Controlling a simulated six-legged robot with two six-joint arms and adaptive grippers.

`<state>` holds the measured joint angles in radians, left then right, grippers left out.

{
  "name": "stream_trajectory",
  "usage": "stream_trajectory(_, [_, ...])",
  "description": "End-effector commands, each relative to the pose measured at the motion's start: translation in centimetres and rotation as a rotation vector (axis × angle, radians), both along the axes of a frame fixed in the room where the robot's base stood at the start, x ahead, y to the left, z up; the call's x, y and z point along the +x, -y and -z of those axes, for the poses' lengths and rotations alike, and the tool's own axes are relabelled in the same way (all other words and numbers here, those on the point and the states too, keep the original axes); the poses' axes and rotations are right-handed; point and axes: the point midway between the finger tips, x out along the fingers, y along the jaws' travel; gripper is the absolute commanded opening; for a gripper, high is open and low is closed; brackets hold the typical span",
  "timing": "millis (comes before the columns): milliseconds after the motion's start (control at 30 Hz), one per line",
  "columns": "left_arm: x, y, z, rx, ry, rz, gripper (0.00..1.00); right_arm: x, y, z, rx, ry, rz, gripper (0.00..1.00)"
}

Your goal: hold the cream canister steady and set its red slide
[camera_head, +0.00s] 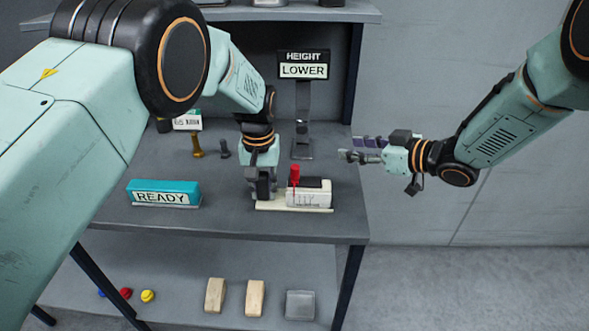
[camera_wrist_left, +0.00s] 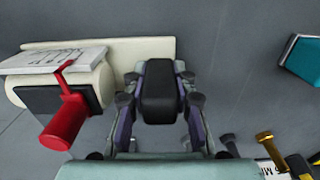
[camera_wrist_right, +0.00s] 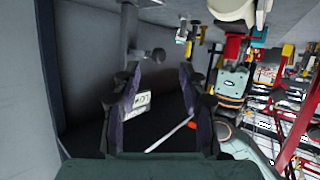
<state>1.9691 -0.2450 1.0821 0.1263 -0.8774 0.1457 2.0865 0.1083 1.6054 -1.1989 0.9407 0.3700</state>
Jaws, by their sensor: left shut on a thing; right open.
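The cream canister (camera_head: 308,196) lies on the bench on a cream base plate, with a white marked face and a dark top. It also shows at the left of the left wrist view (camera_wrist_left: 105,84). Its red slide (camera_head: 294,174) stands up from the canister; the red knob (camera_wrist_left: 65,122) shows large in the left wrist view. My left gripper (camera_head: 263,192) is beside the canister's left end, shut on a black block (camera_wrist_left: 160,92) at the cream base plate. My right gripper (camera_head: 358,149) is open and empty, up and right of the canister.
A sign (camera_head: 303,65) reads HEIGHT LOWER on a metal stand. A teal READY box (camera_head: 163,192) sits left of the canister. Brass (camera_head: 197,147) and grey pegs stand behind. The lower shelf holds wooden blocks (camera_head: 215,295). Right of the bench is clear.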

Motion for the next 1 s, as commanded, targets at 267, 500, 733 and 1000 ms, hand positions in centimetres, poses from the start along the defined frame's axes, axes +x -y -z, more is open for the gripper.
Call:
stream_trajectory(267, [-0.3, 0.0, 0.4, 0.001, -0.009, -0.001, 0.00, -4.2, -2.6, -0.8, 0.012, -0.046, -0.292, 0.43])
stream_trajectory(500, [-0.3, 0.0, 0.4, 0.001, -0.010, -0.001, 0.00, -6.1, -3.0, -0.8, 0.002, -0.083, -0.400, 0.43])
stream_trajectory(733, [-0.3, 0.0, 0.4, 0.001, -0.011, 0.000, 0.00, -5.8, -5.2, 0.2, -0.002, -0.087, -0.411, 0.43])
stream_trajectory(1000, [-0.4, 0.0, 0.4, 0.001, -0.011, 0.000, 0.00, -4.6, -9.7, 2.2, -0.003, -0.086, -0.411, 0.43])
